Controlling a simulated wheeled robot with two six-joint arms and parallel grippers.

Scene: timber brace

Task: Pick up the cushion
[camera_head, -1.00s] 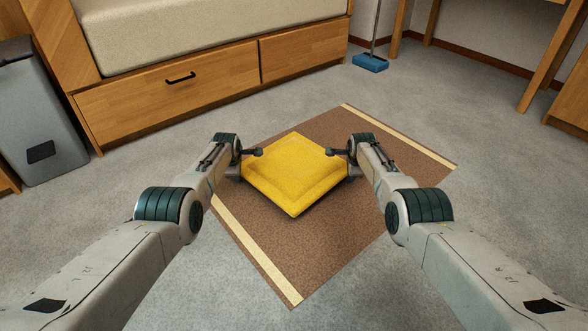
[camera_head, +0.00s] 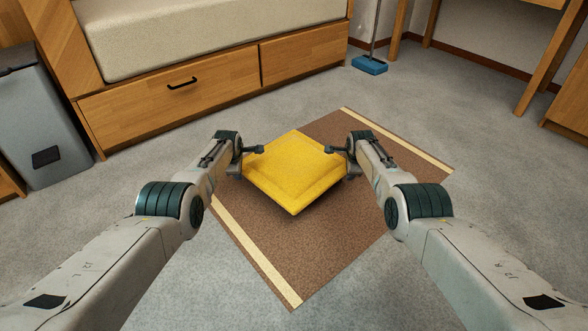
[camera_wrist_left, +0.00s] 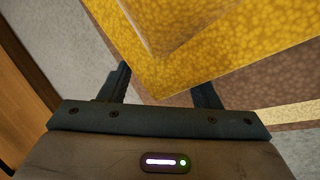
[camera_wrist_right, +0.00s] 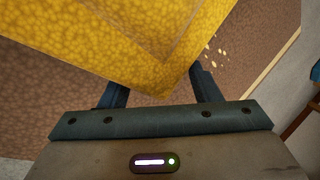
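The yellow square cushion (camera_head: 293,174) is between my two grippers over the brown rug, one corner toward me. My left gripper (camera_head: 250,163) is at its left corner and my right gripper (camera_head: 340,163) at its right corner. In the left wrist view the cushion (camera_wrist_left: 205,45) has a corner between the spread fingers. The right wrist view shows the cushion (camera_wrist_right: 150,40) with its other corner between spread fingers. Both grippers look open, with fingertips at the cushion's edges. The cushion's underside is hidden.
The brown rug (camera_head: 310,250) with cream end stripes lies on grey carpet. A wooden drawer unit (camera_head: 190,90) with a pale mattress (camera_head: 200,30) stands behind. A grey bin (camera_head: 40,125) is at left, a blue broom head (camera_head: 370,65) and wooden table legs at back right.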

